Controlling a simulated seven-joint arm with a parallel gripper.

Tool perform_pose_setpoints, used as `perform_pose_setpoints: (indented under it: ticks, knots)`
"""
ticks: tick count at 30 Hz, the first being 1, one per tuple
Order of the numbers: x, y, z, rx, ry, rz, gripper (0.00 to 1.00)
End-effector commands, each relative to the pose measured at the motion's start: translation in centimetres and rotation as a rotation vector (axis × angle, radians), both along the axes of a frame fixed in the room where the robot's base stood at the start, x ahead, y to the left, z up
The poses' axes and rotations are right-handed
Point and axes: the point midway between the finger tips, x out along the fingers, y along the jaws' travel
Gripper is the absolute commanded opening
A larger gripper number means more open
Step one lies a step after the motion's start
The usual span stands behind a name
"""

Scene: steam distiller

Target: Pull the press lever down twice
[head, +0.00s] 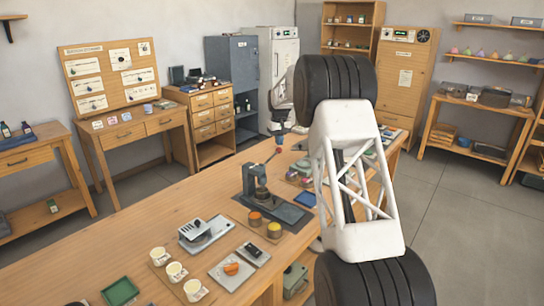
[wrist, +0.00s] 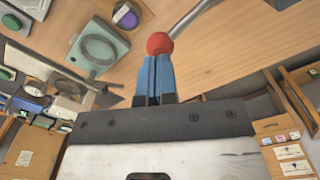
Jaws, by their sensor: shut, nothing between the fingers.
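The press (head: 249,180) is a blue-grey stand on a dark mat on the long wooden workbench, in the middle of the head view. Its lever (head: 268,159) slants up and to the right from the press head. In the wrist view the lever is a grey metal rod (wrist: 192,17) ending in a red ball knob (wrist: 159,43). My gripper (head: 279,139) is above and right of the press, at the upper end of the lever. Its blue fingers (wrist: 155,62) are shut together with nothing between them. Their tips are right at the knob; I cannot tell whether they touch it.
An orange-topped jar (head: 255,218) and a yellow-topped jar (head: 274,229) stand in front of the press. A switch box (head: 203,233), several pale cups and a green tray (head: 120,291) are nearer on the bench. The bench (head: 150,225) left of the press is clear.

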Motion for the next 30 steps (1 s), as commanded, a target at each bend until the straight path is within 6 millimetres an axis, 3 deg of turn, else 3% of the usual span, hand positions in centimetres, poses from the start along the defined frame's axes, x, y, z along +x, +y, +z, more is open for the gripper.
perform_pose_setpoints:
  ticks: [13,30]
  knots:
    - [0.0,0.0,2.4,0.0,-0.001,0.0,0.0]
    - [0.0,0.0,2.8,0.0,0.0,0.0,0.0]
